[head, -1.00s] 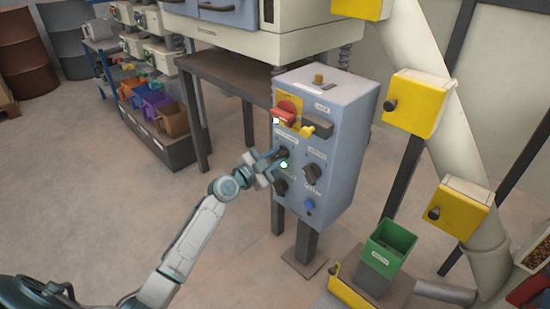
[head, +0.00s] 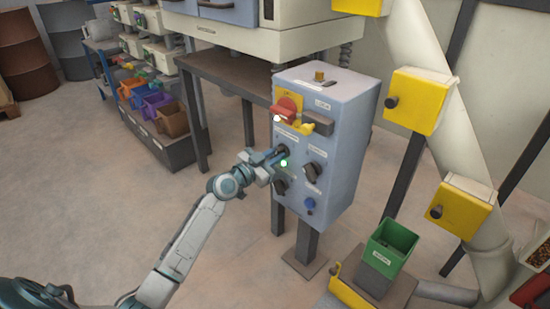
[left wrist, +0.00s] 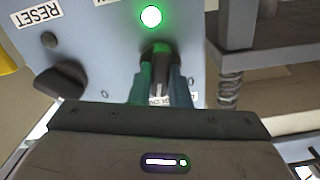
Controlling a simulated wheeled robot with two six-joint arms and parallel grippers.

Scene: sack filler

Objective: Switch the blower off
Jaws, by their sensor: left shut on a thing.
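A blue-grey control box (head: 345,150) stands on a post in the middle of the head view. My left gripper (head: 278,154) is at the upper left dark knob on its front. In the left wrist view the gripper (left wrist: 162,80) is shut on this dark knob (left wrist: 158,52), with a finger on either side. A label behind the fingers is partly hidden, so I cannot read it fully. A green lamp (head: 283,163) glows close to the knob; it also shows lit in the left wrist view (left wrist: 151,16). My right gripper is not in view.
The box also carries a red switch handle (head: 285,109) with a yellow piece, other dark knobs (head: 313,172) and a blue button (head: 310,203). A knob beside a RESET label (left wrist: 60,80) is near the gripper. A green bin (head: 390,247) stands lower right.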

